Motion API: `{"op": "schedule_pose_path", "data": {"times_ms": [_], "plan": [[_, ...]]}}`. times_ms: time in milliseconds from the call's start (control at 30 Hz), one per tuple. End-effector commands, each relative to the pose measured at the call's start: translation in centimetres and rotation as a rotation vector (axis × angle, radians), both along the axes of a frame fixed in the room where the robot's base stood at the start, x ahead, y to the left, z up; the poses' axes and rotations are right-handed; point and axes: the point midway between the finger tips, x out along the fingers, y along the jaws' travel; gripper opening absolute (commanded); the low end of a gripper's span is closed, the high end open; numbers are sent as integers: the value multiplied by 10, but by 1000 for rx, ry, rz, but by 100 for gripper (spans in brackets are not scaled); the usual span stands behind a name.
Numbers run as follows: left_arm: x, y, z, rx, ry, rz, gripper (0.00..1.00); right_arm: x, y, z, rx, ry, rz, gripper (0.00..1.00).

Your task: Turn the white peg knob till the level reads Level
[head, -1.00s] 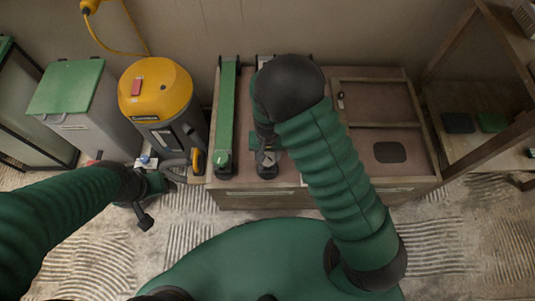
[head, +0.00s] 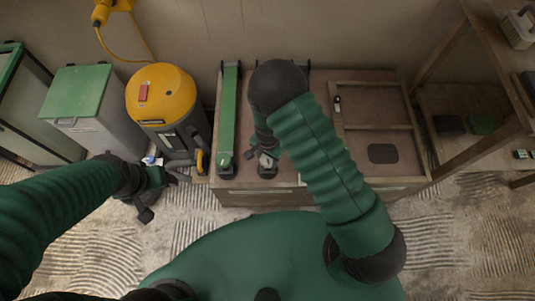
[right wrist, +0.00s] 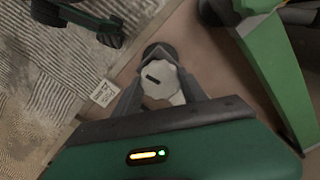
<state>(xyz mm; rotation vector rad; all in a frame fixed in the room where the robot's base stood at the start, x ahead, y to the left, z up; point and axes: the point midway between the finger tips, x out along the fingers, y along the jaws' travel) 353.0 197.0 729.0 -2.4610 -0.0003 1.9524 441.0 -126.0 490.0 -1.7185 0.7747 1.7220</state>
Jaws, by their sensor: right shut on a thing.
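The white peg knob (right wrist: 160,82) is round with scalloped edges and a short dark mark on its face. It shows in the right wrist view between the two grey fingers of my right gripper (right wrist: 158,92), which is shut on it. In the head view my right gripper (head: 264,156) is at the front end of a fixture on the bench, mostly hidden under my right arm. No readable level reading shows in either view. My left gripper (head: 160,196) hangs empty at the left, its fingers apart, in front of the yellow vacuum.
A long green bar (head: 229,115) lies on the wooden bench (head: 330,187) left of my right gripper. The yellow vacuum (head: 163,95) and a grey bin with a green lid (head: 77,90) stand left. A wooden shelf (head: 470,155) stands right. The floor is rough plaster.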

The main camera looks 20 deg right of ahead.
Motion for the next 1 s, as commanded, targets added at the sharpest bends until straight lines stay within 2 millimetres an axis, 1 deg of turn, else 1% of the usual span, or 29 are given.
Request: {"op": "schedule_pose_path", "data": {"times_ms": [33,167,633,667,800,1000], "plan": [[0,0,4,0,0,0,71,1,1,2,1,-1,-15,9],[0,0,7,0,0,0,71,1,1,1,1,-1,-49,9],[0,0,7,0,0,0,71,2,1,0,2,-4,-64,9],[0,0,7,0,0,0,71,2,1,0,2,-4,-64,52],[0,0,7,0,0,0,71,1,1,0,1,-3,-63,70],[0,0,7,0,0,0,71,1,0,0,1,-1,-63,71]]}}
